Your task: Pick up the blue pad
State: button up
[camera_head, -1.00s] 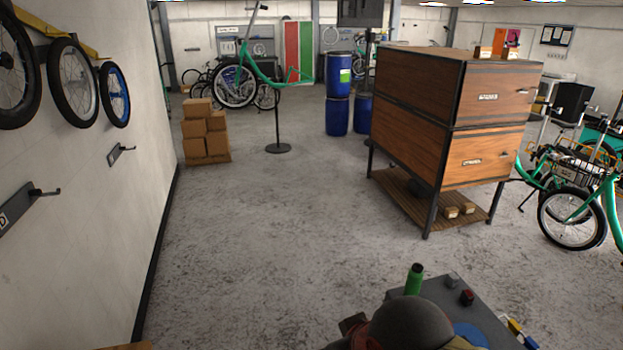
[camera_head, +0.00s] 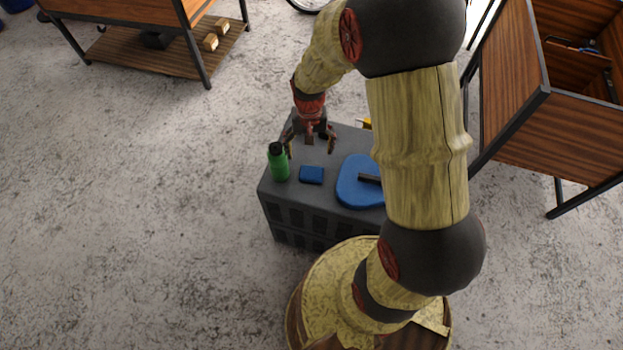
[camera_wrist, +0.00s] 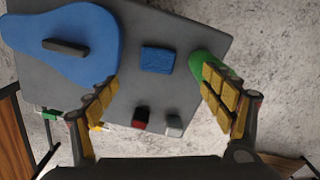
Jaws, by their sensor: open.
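The blue pad (camera_head: 312,174) is a small blue block lying flat on top of a grey crate (camera_head: 285,205). In the wrist view the blue pad (camera_wrist: 157,61) lies beyond and between my fingertips. My gripper (camera_head: 311,145) is open and empty above the crate, on the far side of the pad and apart from it. In the wrist view my gripper (camera_wrist: 160,85) has its two yellow-padded fingers spread wide.
A green bottle (camera_head: 278,162) stands just left of the pad; one finger overlaps it in the wrist view. A larger blue board (camera_head: 352,185) with a dark bar (camera_wrist: 65,47) lies at right. A red block (camera_wrist: 141,117) and a grey block (camera_wrist: 174,124) are near my gripper.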

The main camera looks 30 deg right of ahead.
aim_at(312, 170)
jog(key=shift+o, duration=0.5)
jog(key=w+d+f, duration=0.1)
jog(key=f, duration=0.3)
jog(key=w+f+m+b, duration=0.1)
jog(key=f, duration=0.3)
jog(key=w+d+f+m, duration=0.1)
jog(key=f, duration=0.4)
jog(key=shift+w+d+b, duration=0.1)
jog(key=shift+d+b, duration=0.2)
jog(key=shift+b, duration=0.1)
jog(key=shift+f+b, duration=1.4)
jog(key=shift+f, duration=1.35)
jog(key=shift+c, duration=0.5)
jog(key=c, duration=1)
